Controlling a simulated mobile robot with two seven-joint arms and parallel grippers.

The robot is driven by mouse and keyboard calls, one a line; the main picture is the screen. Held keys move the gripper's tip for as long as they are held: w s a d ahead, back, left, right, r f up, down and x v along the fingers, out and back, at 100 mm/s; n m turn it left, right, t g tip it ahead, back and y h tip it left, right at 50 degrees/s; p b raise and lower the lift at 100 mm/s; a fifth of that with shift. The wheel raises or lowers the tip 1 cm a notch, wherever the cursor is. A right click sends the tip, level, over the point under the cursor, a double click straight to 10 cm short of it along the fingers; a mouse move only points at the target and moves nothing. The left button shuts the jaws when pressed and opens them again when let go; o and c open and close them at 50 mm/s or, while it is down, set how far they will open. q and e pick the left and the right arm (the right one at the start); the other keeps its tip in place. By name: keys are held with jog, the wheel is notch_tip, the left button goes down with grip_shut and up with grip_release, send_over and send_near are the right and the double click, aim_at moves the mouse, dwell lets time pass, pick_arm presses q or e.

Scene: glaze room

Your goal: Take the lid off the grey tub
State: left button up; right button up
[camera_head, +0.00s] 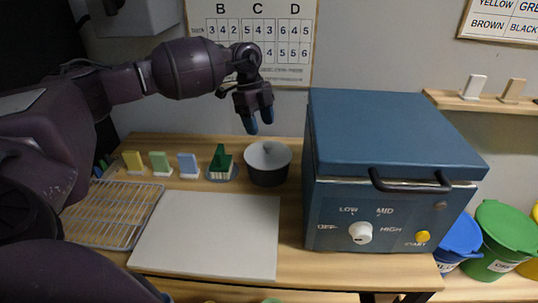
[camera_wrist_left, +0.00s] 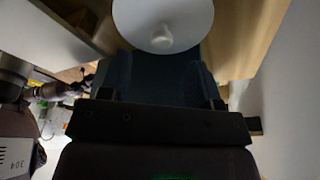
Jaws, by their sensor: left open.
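The tub (camera_head: 267,178) stands on the wooden table, left of the blue kiln. Its body looks dark grey. A pale grey round lid (camera_head: 260,158) with a small knob sits on top of it. In the left wrist view the lid (camera_wrist_left: 180,12) is at the top, with its pale knob (camera_wrist_left: 160,41) near its lower edge. My left gripper (camera_head: 260,122) is open and empty, pointing down above the tub, clear of the lid. Its two fingers also show in the left wrist view (camera_wrist_left: 160,75), below the lid. My right gripper does not show.
The blue kiln (camera_head: 390,125) with a black handle stands close right of the tub. A small green-topped object (camera_head: 221,158) and several coloured test tiles (camera_head: 160,162) are left of it. A white board (camera_head: 205,235) lies in front, with a wire rack (camera_head: 110,212) further left.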

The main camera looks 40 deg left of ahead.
aim_at(268, 144)
pick_arm(q)
jog(key=shift+w+d+b+x, duration=0.1)
jog(key=shift+d+b+x, duration=0.1)
jog(key=shift+x, duration=1.55)
jog(key=shift+w+d+b+x, duration=0.1)
jog(key=shift+d+b+x, duration=0.1)
jog(key=shift+x, duration=1.55)
jog(key=shift+r, duration=0.15)
jog(key=shift+c, duration=0.2)
jog(key=c, duration=1)
